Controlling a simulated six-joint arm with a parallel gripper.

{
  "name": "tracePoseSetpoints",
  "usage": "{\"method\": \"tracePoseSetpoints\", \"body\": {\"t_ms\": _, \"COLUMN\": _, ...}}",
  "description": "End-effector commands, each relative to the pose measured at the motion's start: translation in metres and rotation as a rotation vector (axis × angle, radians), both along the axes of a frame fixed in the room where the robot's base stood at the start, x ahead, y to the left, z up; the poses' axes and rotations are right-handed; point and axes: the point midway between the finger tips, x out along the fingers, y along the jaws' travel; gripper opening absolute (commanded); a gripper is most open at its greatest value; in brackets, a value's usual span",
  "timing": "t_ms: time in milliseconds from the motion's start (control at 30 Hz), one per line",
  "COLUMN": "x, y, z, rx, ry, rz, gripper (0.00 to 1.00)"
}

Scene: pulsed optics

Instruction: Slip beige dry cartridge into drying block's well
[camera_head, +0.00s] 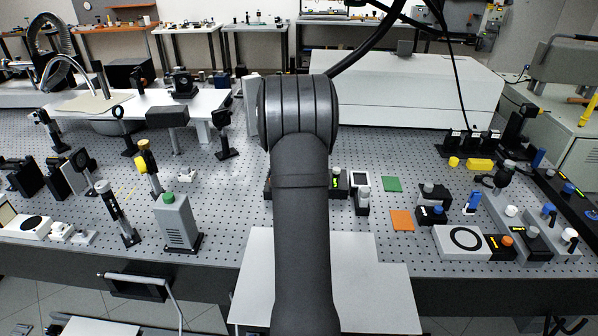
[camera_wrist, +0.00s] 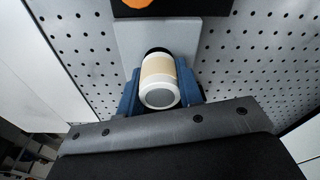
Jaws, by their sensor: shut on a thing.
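My gripper (camera_wrist: 160,90) has blue fingers on both sides of a cartridge (camera_wrist: 157,68), and is shut on it. The cartridge is a white cylinder with a beige band, and its grey round end faces the wrist camera. Beyond it is a light grey block (camera_wrist: 198,36) with a dark round opening (camera_wrist: 156,50), which looks like the drying block's well. The cartridge's far end overlaps this opening in the picture. I cannot tell whether it is inside the well or just above it. In the head view my own arm hides the gripper, cartridge and block.
A black part with an orange spot (camera_wrist: 135,3) adjoins the grey block. Right of my arm stand a small white-topped device (camera_head: 361,181), a green pad (camera_head: 391,184) and an orange pad (camera_head: 402,220). A grey box (camera_head: 175,221) stands to the left.

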Motion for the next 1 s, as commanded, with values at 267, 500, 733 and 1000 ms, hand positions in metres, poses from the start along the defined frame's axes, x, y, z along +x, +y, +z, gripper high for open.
{"method": "tracePoseSetpoints", "body": {"t_ms": 267, "x": 0.000, "y": 0.000, "z": -0.001, "rx": 0.000, "ry": 0.000, "rz": 0.000, "gripper": 0.06}}
{"method": "tracePoseSetpoints", "body": {"t_ms": 500, "x": 0.000, "y": 0.000, "z": -0.007, "rx": 0.000, "ry": 0.002, "rz": 0.000, "gripper": 0.02}}
{"method": "tracePoseSetpoints", "body": {"t_ms": 733, "x": 0.000, "y": 0.000, "z": -0.010, "rx": 0.000, "ry": 0.003, "rz": 0.000, "gripper": 0.37}}
{"method": "tracePoseSetpoints", "body": {"t_ms": 1000, "x": -0.002, "y": 0.000, "z": -0.011, "rx": -0.001, "ry": 0.008, "rz": 0.000, "gripper": 0.58}}
